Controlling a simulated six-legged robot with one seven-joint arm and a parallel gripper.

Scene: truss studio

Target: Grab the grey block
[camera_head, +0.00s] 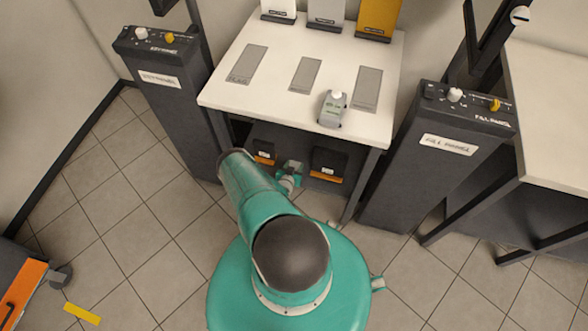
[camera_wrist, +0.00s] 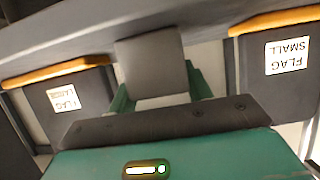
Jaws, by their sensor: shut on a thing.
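A plain grey block (camera_wrist: 150,62) stands between the green fingers of my gripper (camera_wrist: 160,92) in the wrist view. The gripper is shut on it, with a finger at each side. In the head view my gripper (camera_head: 291,172) is under the front edge of the white table, between two dark bins. There the block is too small and covered to make out clearly.
The dark orange-rimmed bins, flag large (camera_wrist: 62,98) and flag small (camera_wrist: 285,60), flank the gripper closely. The white table (camera_head: 270,100) overhangs it and carries a grey device (camera_head: 332,108). Dark pedestals stand left (camera_head: 165,100) and right (camera_head: 430,160). The tiled floor is mostly clear.

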